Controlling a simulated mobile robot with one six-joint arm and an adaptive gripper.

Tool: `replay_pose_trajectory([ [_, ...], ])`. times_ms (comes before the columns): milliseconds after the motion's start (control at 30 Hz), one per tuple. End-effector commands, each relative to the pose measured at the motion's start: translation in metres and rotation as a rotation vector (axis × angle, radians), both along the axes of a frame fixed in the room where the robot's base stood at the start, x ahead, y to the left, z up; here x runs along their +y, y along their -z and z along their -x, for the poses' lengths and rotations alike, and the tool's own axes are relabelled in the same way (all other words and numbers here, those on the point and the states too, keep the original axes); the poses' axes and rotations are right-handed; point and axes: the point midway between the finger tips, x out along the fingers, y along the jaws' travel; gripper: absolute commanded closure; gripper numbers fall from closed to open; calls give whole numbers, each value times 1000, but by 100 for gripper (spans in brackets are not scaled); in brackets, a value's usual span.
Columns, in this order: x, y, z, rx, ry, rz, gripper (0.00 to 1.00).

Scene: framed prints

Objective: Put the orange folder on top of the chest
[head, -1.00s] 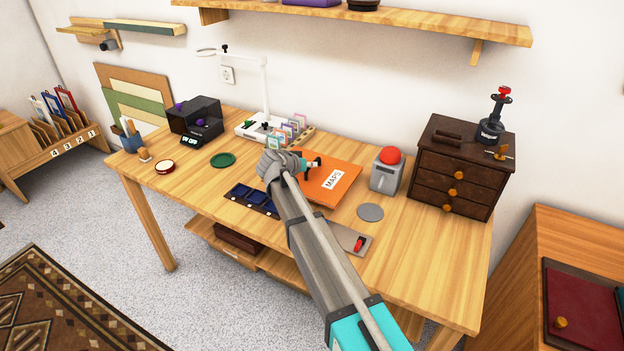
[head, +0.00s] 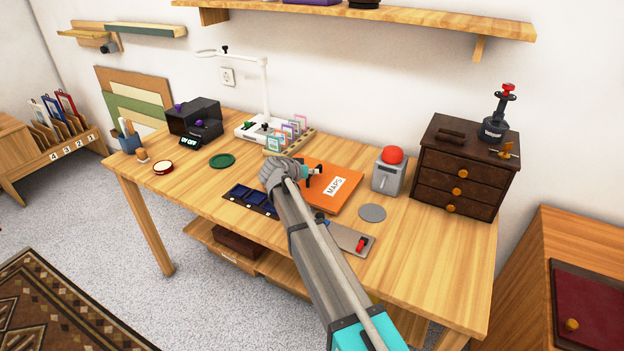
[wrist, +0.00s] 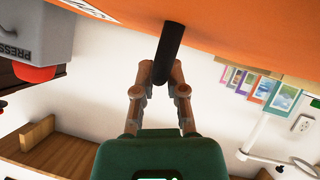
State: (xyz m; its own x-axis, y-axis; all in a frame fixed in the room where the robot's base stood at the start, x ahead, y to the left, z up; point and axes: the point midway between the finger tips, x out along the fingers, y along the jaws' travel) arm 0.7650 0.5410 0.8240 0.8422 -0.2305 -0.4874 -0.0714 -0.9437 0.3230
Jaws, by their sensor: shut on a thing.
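The orange folder (head: 343,173), with a white "MAPS" label, is over the desk's middle. Whether it touches the desktop is hard to tell. A black handle (wrist: 169,50) stands out from its orange face in the wrist view. My gripper (head: 313,171) is at the folder's left part, its fingers shut on this handle; the fingers also show in the wrist view (wrist: 160,72). The dark brown chest (head: 440,181), with drawers and orange knobs, stands at the desk's right end, apart from the folder.
On the chest top are a dark handle-like piece (head: 451,134), a black stand with a red knob (head: 494,127) and a small orange-and-black item (head: 505,151). A grey box with a red button (head: 389,172) stands between folder and chest. A grey disc (head: 372,212) lies in front.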

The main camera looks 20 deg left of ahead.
Motion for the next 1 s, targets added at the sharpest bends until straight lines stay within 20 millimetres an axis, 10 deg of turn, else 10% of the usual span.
replay_pose_trajectory([
  [600, -1, 10, -1, -1, 0, 1, 100],
  [800, -1, 9, -1, 0, 1, 0, 50],
  [1000, -1, 9, -1, 0, 1, 0, 49],
])
